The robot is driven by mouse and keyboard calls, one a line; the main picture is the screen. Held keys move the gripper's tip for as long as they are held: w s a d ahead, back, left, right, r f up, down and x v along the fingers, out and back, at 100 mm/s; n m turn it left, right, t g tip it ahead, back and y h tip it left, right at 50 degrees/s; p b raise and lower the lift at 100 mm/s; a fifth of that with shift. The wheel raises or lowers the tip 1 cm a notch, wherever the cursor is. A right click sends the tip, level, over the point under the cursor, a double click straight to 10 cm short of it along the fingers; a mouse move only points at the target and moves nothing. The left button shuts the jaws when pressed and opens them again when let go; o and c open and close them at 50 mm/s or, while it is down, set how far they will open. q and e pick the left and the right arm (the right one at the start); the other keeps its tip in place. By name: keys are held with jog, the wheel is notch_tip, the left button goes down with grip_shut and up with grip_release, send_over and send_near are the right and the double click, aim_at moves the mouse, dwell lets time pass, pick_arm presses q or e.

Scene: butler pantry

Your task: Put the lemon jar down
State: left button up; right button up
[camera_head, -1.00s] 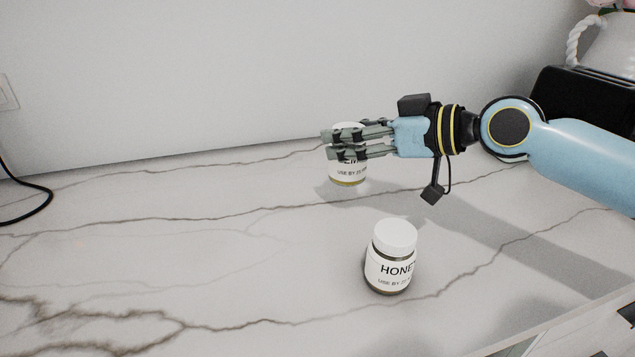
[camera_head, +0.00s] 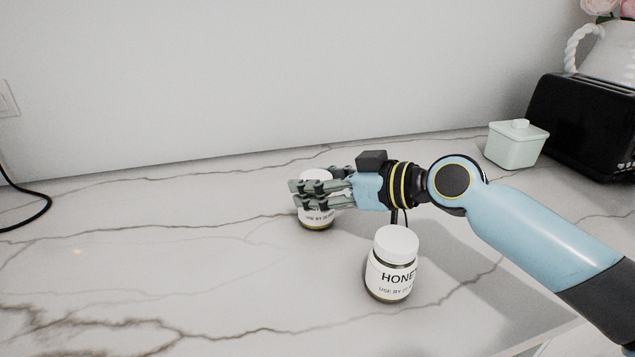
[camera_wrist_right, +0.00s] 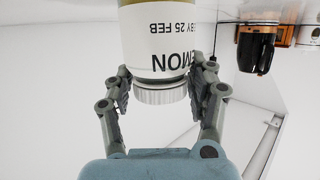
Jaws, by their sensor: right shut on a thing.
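The lemon jar (camera_head: 318,219) has a white lid and a white label; in the right wrist view (camera_wrist_right: 165,40) its label shows upside down with "EMON" readable. My right gripper (camera_head: 312,190) is shut on the jar near its lid, with fingers on both sides; it also shows in the right wrist view (camera_wrist_right: 160,84). The fingers hide part of the lid and label. The jar looks upright and low over the marble counter (camera_head: 160,270); I cannot tell whether its base touches. My left gripper is not in view.
A honey jar (camera_head: 391,268) stands upright on the counter, nearer and to the right of the lemon jar, below my right forearm. A pale green lidded box (camera_head: 515,145), a black toaster (camera_head: 585,125) and a white jug (camera_head: 610,50) stand at the back right.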

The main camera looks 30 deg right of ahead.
jog(key=o, duration=1)
jog(key=shift+f, duration=0.15)
jog(key=o, duration=0.5)
jog(key=shift+r, duration=0.2)
jog(key=shift+s+d, duration=0.2)
jog(key=shift+s, duration=0.1)
jog(key=p+v, duration=0.1)
jog(key=v, duration=1)
jog(key=shift+s+r+p, duration=0.1)
jog(key=shift+r+p, duration=0.05)
jog(key=shift+p, duration=0.25)
